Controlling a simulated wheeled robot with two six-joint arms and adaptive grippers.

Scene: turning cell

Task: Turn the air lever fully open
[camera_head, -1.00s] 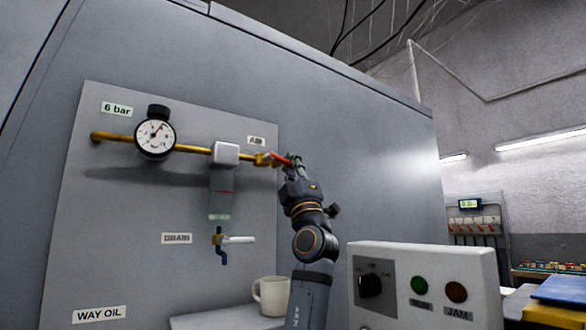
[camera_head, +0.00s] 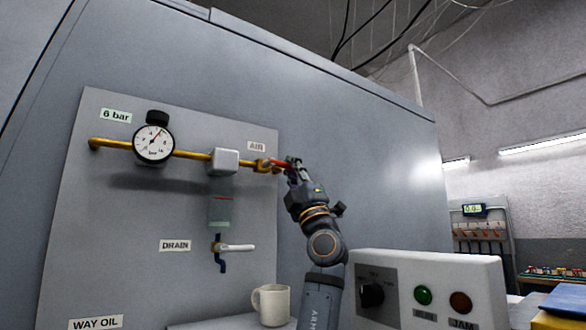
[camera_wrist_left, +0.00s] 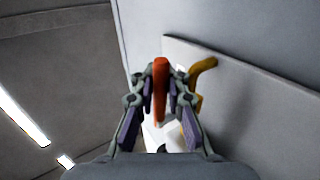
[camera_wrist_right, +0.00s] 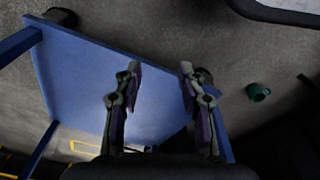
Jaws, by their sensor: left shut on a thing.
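The red air lever (camera_head: 281,163) sits at the right end of the yellow pipe, below the AIR label (camera_head: 256,146). It points right, roughly in line with the pipe. My left gripper (camera_head: 293,165) is shut on its outer end, which the fingers partly hide. In the left wrist view the lever (camera_wrist_left: 160,92) stands between the fingers (camera_wrist_left: 161,76). My right gripper (camera_wrist_right: 160,69) is open and empty in the right wrist view, over a blue surface.
A pressure gauge (camera_head: 153,142) and a grey block (camera_head: 224,161) are on the pipe. Below are a white drain handle (camera_head: 236,248) and a mug (camera_head: 271,304). A control box (camera_head: 440,290) with a knob and two lamps stands right of my left arm.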

